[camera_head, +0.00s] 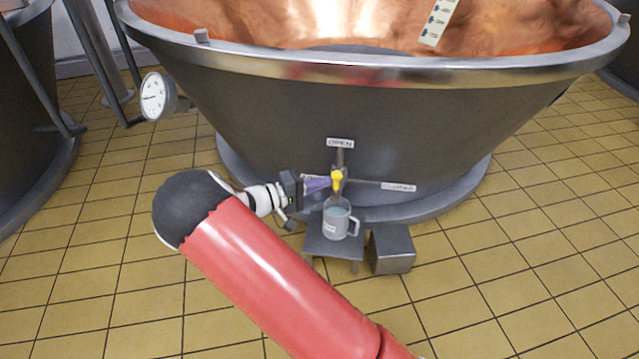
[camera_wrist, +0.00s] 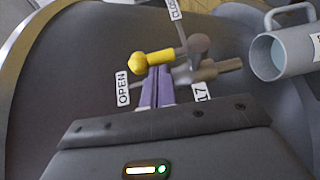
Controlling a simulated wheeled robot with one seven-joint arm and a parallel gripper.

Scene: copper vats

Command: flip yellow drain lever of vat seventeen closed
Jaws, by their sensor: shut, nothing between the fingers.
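Vat seventeen's yellow drain lever (camera_head: 337,177) is low on the front of the vat (camera_head: 400,125), between the "OPEN" label (camera_head: 340,143) above and the "CLOSED" label (camera_head: 398,187) to the right. In the wrist view the yellow lever (camera_wrist: 150,60) extends from a grey pivot toward the "OPEN" label (camera_wrist: 122,88) side. The "CLOSED" label (camera_wrist: 174,8) is at the top, and a "17" plate (camera_wrist: 200,95) is beside the fingers. My gripper (camera_head: 327,184) has its purple fingers shut and empty, just left of the lever. Whether they touch it, I cannot tell.
A grey mug (camera_head: 335,223) with pale liquid stands under the drain on a small grey stand (camera_head: 318,245). A grey box (camera_head: 392,249) is to its right. A round gauge (camera_head: 157,96) sticks out at the vat's left. Tiled floor is free in front and to the right.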

